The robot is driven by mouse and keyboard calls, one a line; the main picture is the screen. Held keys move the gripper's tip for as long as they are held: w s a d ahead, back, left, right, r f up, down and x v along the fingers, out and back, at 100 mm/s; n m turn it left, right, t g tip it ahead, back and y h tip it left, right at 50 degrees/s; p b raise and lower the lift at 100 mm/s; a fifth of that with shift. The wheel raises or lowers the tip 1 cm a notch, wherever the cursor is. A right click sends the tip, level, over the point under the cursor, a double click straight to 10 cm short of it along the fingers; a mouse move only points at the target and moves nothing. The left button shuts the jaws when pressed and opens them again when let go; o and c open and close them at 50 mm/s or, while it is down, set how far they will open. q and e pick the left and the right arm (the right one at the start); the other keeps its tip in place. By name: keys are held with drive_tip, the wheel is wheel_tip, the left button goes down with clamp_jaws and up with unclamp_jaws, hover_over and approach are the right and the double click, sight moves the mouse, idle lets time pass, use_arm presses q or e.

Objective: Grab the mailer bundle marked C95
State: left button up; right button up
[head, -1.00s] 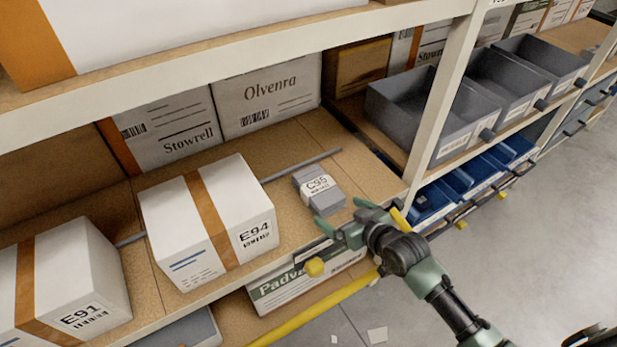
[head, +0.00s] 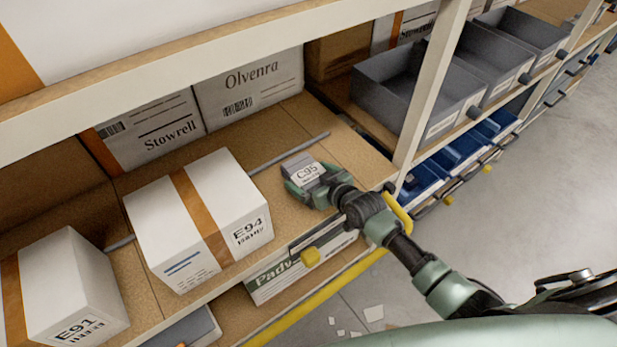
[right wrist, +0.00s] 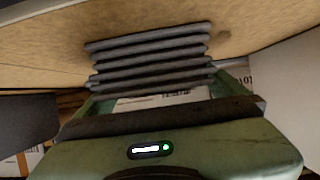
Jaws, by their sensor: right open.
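The mailer bundle marked C95 (head: 304,170) is a small grey stack with a white label band, lying on the wooden shelf. In the right wrist view its stacked grey layers (right wrist: 150,55) show close in front of the gripper. My right gripper (head: 304,190) reaches in from the shelf's front edge, its fingers on either side of the bundle's near part. It is open; whether the fingers touch the bundle I cannot tell. The bundle's near end is partly hidden by the gripper. My left gripper is not in view.
Box E94 (head: 212,215) stands left of the bundle, and box E91 (head: 70,285) further left. A grey rail (head: 270,160) runs behind. A rack upright (head: 432,90) and grey bins (head: 410,100) are to the right. The upper shelf (head: 200,75) overhangs; a yellow bar (head: 320,300) runs low in front.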

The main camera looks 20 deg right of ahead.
drive_tip(key=shift+w+a+f, duration=0.15)
drive_tip(key=shift+w+f, duration=0.05)
drive_tip(key=shift+w, duration=0.15)
drive_tip(key=c, duration=1.3)
drive_tip(key=shift+r, duration=0.15)
